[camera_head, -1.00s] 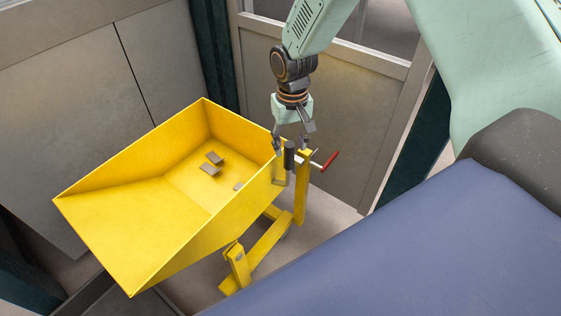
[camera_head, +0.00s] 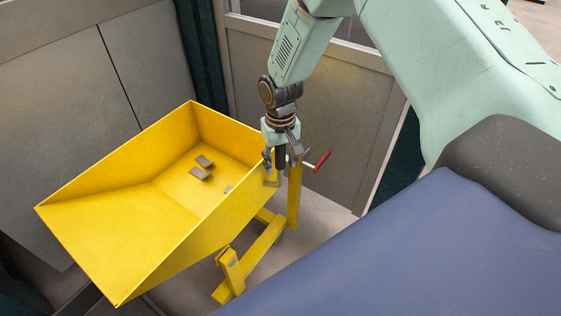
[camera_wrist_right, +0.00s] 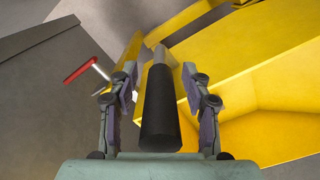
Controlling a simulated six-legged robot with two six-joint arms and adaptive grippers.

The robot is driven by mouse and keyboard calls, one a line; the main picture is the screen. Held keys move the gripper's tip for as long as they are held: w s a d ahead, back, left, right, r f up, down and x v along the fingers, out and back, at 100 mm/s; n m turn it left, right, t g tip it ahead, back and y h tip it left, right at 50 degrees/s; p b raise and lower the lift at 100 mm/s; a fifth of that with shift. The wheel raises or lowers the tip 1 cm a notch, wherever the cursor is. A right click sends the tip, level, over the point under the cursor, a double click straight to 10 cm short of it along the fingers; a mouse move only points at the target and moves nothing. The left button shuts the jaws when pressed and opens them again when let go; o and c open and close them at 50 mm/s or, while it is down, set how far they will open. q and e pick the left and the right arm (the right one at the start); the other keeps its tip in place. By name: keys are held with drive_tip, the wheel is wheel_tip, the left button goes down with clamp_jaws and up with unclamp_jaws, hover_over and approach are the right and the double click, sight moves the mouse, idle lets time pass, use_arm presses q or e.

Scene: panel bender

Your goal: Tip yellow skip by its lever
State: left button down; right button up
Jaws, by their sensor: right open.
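The yellow skip (camera_head: 130,215) sits level on its yellow frame (camera_head: 260,248), open at the top, with a few small grey scraps inside. Its lever has a black grip, hard to make out behind my gripper in the head view. In the right wrist view the black lever grip (camera_wrist_right: 160,108) stands between my two fingers, with a gap on each side. My right gripper (camera_head: 281,165) is open around the lever grip at the skip's right end. It also shows in the right wrist view (camera_wrist_right: 158,95). My left gripper is not in view.
A crank with a red handle (camera_head: 322,160) sticks out beside the lever, close to my right gripper. Grey panels (camera_head: 60,110) stand behind the skip. A blue surface (camera_head: 430,240) fills the lower right.

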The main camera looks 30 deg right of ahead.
drive_tip(key=shift+c, duration=0.3)
clamp_jaws()
idle(0.3)
